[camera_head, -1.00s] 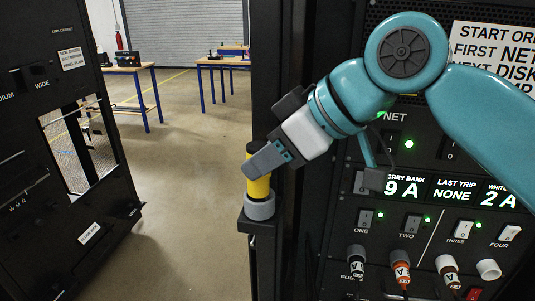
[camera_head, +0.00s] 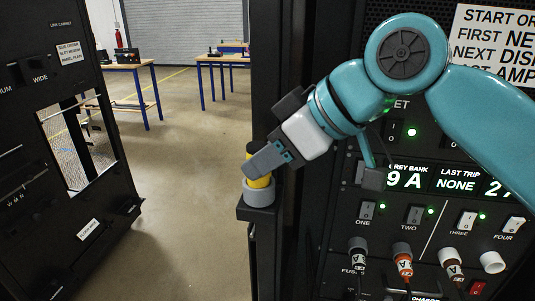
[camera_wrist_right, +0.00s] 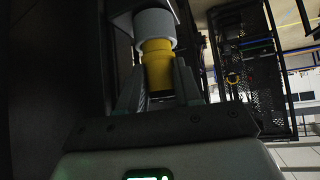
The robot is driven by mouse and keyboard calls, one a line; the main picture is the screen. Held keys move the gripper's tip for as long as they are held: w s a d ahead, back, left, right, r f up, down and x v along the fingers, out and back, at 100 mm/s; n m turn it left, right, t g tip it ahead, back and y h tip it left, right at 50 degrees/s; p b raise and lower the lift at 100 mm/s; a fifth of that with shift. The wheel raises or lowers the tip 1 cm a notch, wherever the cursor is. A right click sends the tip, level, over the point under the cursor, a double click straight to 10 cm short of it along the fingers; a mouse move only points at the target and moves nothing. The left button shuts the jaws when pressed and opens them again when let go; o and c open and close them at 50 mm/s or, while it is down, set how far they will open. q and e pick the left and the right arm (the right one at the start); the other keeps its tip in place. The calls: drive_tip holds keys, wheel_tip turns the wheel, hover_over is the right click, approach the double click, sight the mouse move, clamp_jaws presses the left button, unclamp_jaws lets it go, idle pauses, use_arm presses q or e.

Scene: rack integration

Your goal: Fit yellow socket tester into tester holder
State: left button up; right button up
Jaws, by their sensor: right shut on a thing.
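The yellow socket tester (camera_head: 262,182) with a black top stands upright in the head view, its lower end inside the grey ring of the tester holder (camera_head: 259,195). The holder sits on a small black bracket on the rack's left post. My right gripper (camera_head: 262,168) is shut on the tester from the upper right and hides part of it. In the right wrist view the tester (camera_wrist_right: 158,68) is between both fingers, with the holder's pale ring (camera_wrist_right: 154,26) around its far end. How deep it sits inside the ring is hidden. My left gripper is not in view.
The rack panel (camera_head: 395,235) with switches, displays and plugged cables stands close on the right, behind my right arm. A black cabinet (camera_head: 50,220) stands at the left. Open floor (camera_head: 190,200) lies between, with blue-legged tables (camera_head: 130,80) farther back.

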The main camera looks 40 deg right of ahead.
drive_tip(key=shift+f, duration=0.4)
drive_tip(key=o, duration=1.1)
drive_tip(key=shift+o, duration=0.2)
drive_tip(key=p+v, duration=0.3)
drive_tip(key=v, duration=1.3)
drive_tip(key=shift+s, duration=0.15)
